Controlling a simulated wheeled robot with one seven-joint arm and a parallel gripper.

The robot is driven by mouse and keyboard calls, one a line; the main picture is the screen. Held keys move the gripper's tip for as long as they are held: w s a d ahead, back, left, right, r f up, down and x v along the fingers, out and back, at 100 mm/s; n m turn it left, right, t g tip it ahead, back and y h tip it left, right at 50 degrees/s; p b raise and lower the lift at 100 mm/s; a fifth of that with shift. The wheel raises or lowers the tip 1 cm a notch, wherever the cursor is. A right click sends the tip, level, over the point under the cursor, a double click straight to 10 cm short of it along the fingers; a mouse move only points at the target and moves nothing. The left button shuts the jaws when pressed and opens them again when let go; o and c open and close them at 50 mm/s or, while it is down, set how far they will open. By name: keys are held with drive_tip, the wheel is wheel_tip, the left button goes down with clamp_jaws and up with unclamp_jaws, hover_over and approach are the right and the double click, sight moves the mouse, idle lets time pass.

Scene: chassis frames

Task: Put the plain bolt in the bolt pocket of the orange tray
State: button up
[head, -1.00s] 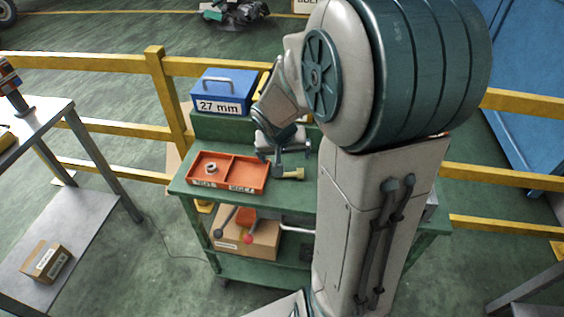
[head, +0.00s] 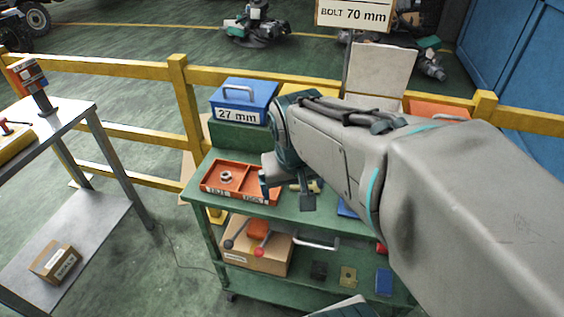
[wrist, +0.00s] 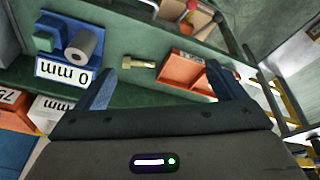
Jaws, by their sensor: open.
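The brass-coloured bolt (head: 314,186) lies on the green cart top, right of the orange tray (head: 236,194). The tray has two compartments; the left one holds a nut (head: 226,177) and the right one looks empty. Its front labels are too small to read surely. My gripper (head: 287,191) is open and empty near the tray's right end, partly hiding tray and bolt. In the wrist view the bolt (wrist: 138,63) lies beyond my open fingers (wrist: 160,70), nearer the left finger; the tray (wrist: 172,74) is partly behind the right finger.
A blue box (head: 242,101) marked 27 mm stands on a raised step behind the tray. In the wrist view, a blue holder (wrist: 66,70) with a grey cylinder stands left of the bolt. A cardboard box (head: 257,252) sits on the lower shelf. Yellow rails (head: 150,133) run behind.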

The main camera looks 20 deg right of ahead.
drive_tip(key=w+d+f+m+h+b, duration=0.1)
drive_tip(key=w+d+f+b, duration=0.2)
drive_tip(key=w, duration=0.3)
drive_tip(key=w+d+f+m+h+b, duration=0.1)
drive_tip(key=w+d+f+m+b, duration=0.1)
drive_tip(key=w+d+f+b, duration=0.3)
drive_tip(key=p, duration=0.1)
hover_over(314, 187)
drive_tip(key=a, duration=0.3)
drive_tip(key=f, duration=0.6)
drive_tip(key=shift+w+a, duration=0.15)
drive_tip(key=shift+w, duration=0.05)
drive_tip(key=x, duration=0.5)
drive_tip(key=shift+s+a+f, duration=0.1)
drive_tip(key=shift+s+a, duration=0.05)
drive_tip(key=shift+a, duration=0.05)
drive_tip(key=c, duration=0.9)
